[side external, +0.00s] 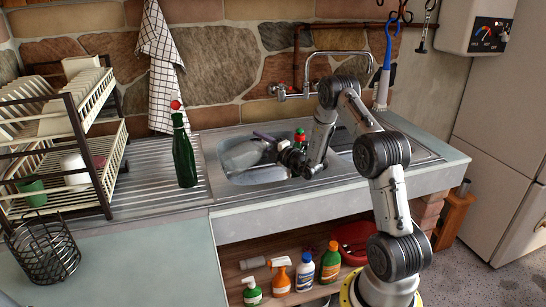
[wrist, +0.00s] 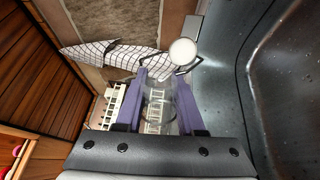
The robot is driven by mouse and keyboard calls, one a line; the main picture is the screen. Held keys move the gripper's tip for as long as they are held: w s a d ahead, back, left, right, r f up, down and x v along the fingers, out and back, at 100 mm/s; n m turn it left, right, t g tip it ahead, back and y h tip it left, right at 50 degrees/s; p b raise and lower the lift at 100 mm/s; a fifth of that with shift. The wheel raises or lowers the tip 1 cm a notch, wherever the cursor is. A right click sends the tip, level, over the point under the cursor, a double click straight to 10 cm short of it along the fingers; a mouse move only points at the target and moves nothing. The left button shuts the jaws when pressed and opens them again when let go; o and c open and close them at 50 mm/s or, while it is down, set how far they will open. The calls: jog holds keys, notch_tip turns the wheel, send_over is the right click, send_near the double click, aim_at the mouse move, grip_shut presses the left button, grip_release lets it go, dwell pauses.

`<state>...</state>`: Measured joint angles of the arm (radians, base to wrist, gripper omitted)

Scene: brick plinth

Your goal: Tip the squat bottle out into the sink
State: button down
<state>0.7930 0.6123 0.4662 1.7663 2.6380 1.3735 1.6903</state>
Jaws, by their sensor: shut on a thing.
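The squat bottle looks like a clear, see-through vessel (side external: 241,156). In the side external view it is tilted over the left sink basin (side external: 262,175), to the left of my gripper (side external: 268,139). My gripper is shut on it, with the arm reaching in from the right. In the wrist view the clear vessel (wrist: 160,106) sits between the two purple fingers of my gripper (wrist: 160,88). Its outline is faint against the background, and I cannot tell whether anything is inside it or flowing out.
A tall green bottle (side external: 184,155) stands on the drainboard left of the basin. A dish rack (side external: 70,125) is further left. A red-topped bottle (side external: 300,138) stands near the basin's back, below the tap (side external: 340,55). A checked towel (side external: 160,60) hangs behind.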

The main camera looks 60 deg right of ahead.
jog(key=shift+d+f+m, duration=0.1)
jog(key=shift+f+m, duration=0.15)
jog(key=shift+m, duration=0.35)
jog(key=shift+d+r+m, duration=0.15)
jog(key=shift+r+m, duration=0.05)
jog(key=shift+m, duration=0.7)
dwell(0.4)
jog(key=shift+s+d+f+m+h, duration=0.15)
jog(key=shift+f+m+h, duration=0.25)
jog(key=shift+f+m, duration=0.4)
dwell(1.1)
